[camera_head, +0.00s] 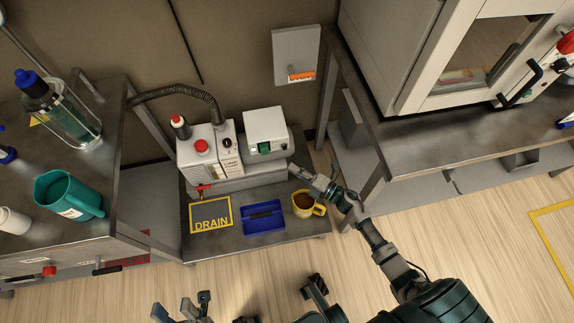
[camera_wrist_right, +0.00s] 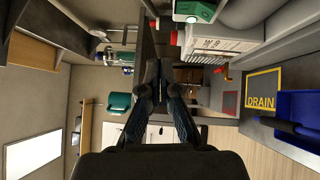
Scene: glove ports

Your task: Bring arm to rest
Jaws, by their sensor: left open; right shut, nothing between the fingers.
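My right arm comes in from the lower right in the head view. Its gripper (camera_head: 294,169) is shut and empty, over the low bench near the yellow mug and the front of the white box. In the right wrist view, the fingers of this gripper (camera_wrist_right: 160,72) are together with nothing between them. My left gripper (camera_head: 182,306) is at the bottom edge of the head view, with its fingers apart and empty, over the floor. Most of the left arm is out of view.
The low bench holds a white pump unit (camera_head: 208,153), a white box (camera_head: 265,131), a yellow mug (camera_head: 306,205) with brown contents, a blue tray (camera_head: 264,218) and a DRAIN mark (camera_head: 211,214). A teal jug (camera_head: 68,196) stands on the left bench. A cabinet (camera_head: 418,60) stands right.

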